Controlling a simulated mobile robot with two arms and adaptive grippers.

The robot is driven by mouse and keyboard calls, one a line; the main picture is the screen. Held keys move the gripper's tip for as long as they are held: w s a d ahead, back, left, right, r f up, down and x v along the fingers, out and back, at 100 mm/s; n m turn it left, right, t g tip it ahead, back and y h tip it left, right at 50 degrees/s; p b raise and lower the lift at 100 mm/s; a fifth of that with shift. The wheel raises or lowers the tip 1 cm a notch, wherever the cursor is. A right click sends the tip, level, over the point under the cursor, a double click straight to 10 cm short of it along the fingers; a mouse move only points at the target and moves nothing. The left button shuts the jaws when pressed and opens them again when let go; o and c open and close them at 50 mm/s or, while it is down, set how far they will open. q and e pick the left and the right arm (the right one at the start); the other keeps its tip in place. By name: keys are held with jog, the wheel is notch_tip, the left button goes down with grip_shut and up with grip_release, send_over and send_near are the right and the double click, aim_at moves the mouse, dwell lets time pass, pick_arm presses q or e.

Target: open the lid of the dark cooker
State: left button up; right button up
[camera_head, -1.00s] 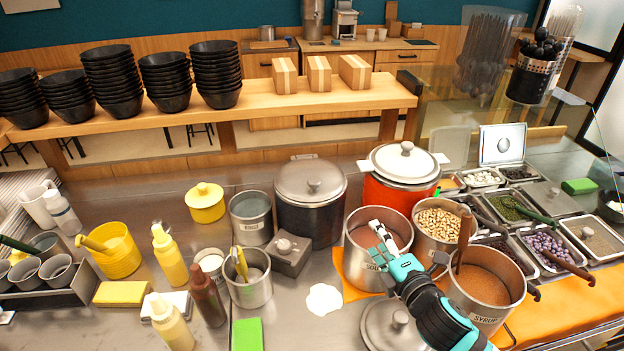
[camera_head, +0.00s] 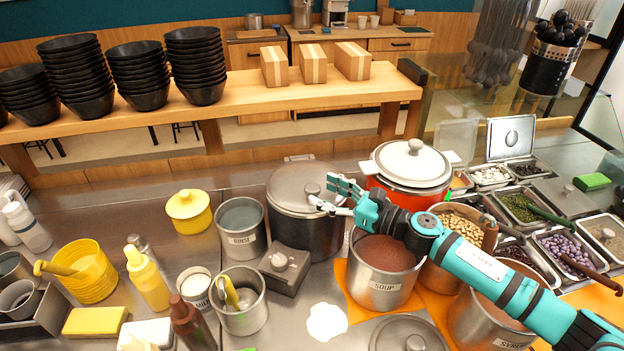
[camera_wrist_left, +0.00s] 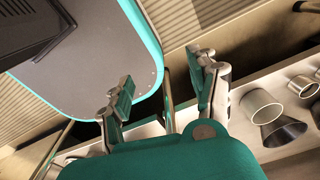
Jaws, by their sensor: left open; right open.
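The dark cooker (camera_head: 303,234) stands at the back middle of the steel counter. Its grey lid (camera_head: 290,184) is on it, with a round knob (camera_head: 312,188) on top. My right gripper (camera_head: 330,193) reaches in from the right and is open at the knob, its fingers at the lid's right side. I cannot tell whether they touch the knob. My left gripper (camera_wrist_left: 160,98) shows only in the left wrist view, open and with nothing between its fingers, away from the cooker.
An orange cooker (camera_head: 408,190) with a white lid stands right of the dark cooker. A rinse pot (camera_head: 242,240) and a grey box (camera_head: 284,279) stand close on the left. Grey cups (camera_wrist_left: 272,118) show in the left wrist view.

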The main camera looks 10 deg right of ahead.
aim_at(312, 187)
jog(key=x, duration=0.4)
jog(key=shift+a+p, duration=0.1)
jog(key=shift+p, duration=0.3)
jog(key=shift+c, duration=1.5)
grip_shut()
pick_arm(q)
jog(key=shift+w+d+r, duration=0.1)
jog(key=shift+w+r, duration=0.3)
jog(key=shift+w, duration=0.2)
jog(key=shift+w+r, duration=0.35)
jog(key=shift+w, duration=0.2)
